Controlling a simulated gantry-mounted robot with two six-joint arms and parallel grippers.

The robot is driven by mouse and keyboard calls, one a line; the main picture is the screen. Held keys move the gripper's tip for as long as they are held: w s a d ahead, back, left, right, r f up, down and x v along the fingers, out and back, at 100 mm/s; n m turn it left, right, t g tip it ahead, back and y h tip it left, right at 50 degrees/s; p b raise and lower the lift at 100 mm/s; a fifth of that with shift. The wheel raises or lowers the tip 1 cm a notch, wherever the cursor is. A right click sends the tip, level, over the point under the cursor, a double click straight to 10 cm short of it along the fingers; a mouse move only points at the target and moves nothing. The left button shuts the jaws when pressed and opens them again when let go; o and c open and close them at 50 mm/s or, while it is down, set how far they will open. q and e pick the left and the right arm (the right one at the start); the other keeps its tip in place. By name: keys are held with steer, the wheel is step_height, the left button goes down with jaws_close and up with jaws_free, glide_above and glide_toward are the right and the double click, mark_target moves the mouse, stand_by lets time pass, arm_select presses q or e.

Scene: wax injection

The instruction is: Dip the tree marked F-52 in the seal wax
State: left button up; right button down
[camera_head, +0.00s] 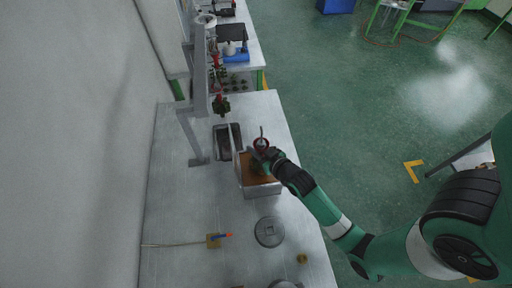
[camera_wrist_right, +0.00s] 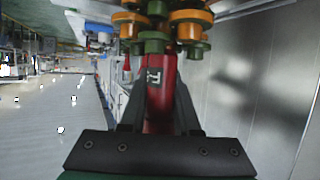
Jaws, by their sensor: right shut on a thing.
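My right gripper (camera_head: 265,155) is over the square metal tank of brown wax (camera_head: 262,191) in the head view. In the right wrist view the gripper (camera_wrist_right: 158,95) is shut on the red stem of a wax tree (camera_wrist_right: 162,75). A dark label (camera_wrist_right: 153,77) on the stem starts with what looks like an F; the rest is not legible. Orange and green pieces cluster at the tree's far end. My left gripper is out of view.
A grey rack post (camera_head: 200,70) stands behind the tank, with a red-and-green tree (camera_head: 220,103) hanging by it. A dark tray (camera_head: 222,142) sits left of the tank.

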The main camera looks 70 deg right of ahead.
mark_target(261, 142)
steer(key=shift+r+p, duration=2.55)
steer(key=shift+r, duration=0.45)
step_height(261, 142, up, 3)
steer(key=p, duration=0.3)
